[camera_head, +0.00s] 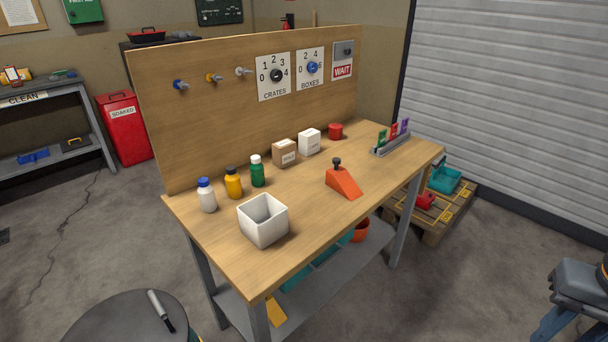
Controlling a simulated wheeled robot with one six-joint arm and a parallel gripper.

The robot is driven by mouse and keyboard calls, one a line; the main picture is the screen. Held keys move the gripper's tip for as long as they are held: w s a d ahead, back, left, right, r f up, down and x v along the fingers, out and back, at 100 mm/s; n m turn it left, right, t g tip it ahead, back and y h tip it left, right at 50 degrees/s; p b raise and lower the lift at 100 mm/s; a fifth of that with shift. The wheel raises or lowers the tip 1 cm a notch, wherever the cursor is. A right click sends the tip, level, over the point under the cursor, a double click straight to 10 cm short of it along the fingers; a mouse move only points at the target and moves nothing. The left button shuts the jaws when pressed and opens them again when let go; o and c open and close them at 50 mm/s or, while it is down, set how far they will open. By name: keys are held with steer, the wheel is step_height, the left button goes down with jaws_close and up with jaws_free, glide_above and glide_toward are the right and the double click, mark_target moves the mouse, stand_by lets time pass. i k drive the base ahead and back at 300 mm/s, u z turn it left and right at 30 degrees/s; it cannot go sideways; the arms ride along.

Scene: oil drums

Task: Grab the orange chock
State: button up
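The orange chock (343,182) is a wedge with a black knob on top. It rests on the wooden workbench (308,219), right of the bench's middle and near the front edge. Its thin end points toward the lower right. Nothing touches it. My gripper is not in view.
A white open box (263,220) stands left of the chock, with several bottles (233,183) behind it. Two small boxes (285,153) and a red can (335,131) stand behind the chock. A grey rack (391,143) is at the right. A drum (132,318) stands in front left.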

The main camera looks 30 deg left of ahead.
mark_target(337, 177)
steer(key=u, duration=1)
steer(key=i, duration=0.9)
steer(key=u, duration=0.9)
